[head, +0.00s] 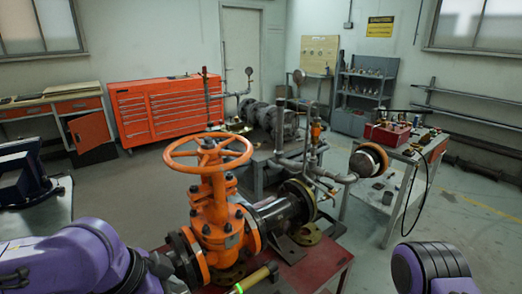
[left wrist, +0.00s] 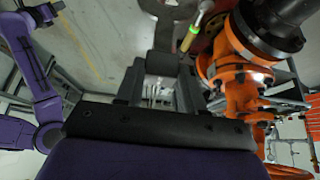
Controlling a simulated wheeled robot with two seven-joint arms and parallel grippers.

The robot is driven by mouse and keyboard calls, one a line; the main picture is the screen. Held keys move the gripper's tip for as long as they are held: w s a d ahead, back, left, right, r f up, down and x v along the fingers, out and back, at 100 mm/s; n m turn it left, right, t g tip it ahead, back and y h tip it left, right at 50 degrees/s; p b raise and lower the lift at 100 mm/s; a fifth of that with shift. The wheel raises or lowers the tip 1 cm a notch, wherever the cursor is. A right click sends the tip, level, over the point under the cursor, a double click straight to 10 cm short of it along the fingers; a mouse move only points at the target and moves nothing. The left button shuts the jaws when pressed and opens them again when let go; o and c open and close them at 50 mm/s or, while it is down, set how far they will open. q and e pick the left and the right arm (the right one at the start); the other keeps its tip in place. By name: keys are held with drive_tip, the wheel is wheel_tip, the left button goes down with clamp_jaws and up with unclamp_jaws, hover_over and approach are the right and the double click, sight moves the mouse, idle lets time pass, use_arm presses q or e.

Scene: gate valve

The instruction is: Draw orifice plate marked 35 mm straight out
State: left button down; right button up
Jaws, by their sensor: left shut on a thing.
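In the left wrist view, my left gripper (left wrist: 158,70) points up the picture, its two dark fingers closed on a grey handle. The handle runs up to a flat grey plate (left wrist: 172,9) with a dark round opening, cut off by the top edge. It looks like the orifice plate; I cannot read a marking. The orange gate valve (left wrist: 240,75) stands close to its right. In the head view the valve (head: 215,205) stands at the centre; my left arm enters lower left and its fingers are hidden. My right arm shows at the lower right; its fingers cannot be made out.
A hammer-like tool with a yellow-green handle (head: 255,278) lies by the valve on the red bench (head: 335,262). Dark pipe flanges (head: 297,200) and a gauge line continue right of the valve. A cart (head: 415,155) with tools stands right. Floor is clear at the far right.

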use_arm(q)
drive_tip(key=w+a+f+n+t+y, duration=0.1)
drive_tip(key=w+a+f+n+y, duration=0.15)
drive_tip(key=w+n, duration=0.35)
drive_tip(key=w+a+f+n+t+y, duration=0.1)
drive_tip(key=w+a+f+n+y, duration=0.15)
drive_tip(key=w+n, duration=0.35)
wheel_tip(320, 180, up, 9)
drive_tip(key=m+p, duration=0.1)
drive_tip(key=p, duration=1)
drive_tip(key=shift+w+d+r, duration=0.15)
drive_tip(key=shift+w+d, duration=0.05)
drive_tip(key=shift+w, duration=0.15)
use_arm(e)
wheel_tip(320, 180, up, 11)
drive_tip(key=shift+s+r, duration=0.2)
drive_tip(key=shift+s, duration=0.25)
use_arm(q)
drive_tip(key=shift+w, duration=0.1)
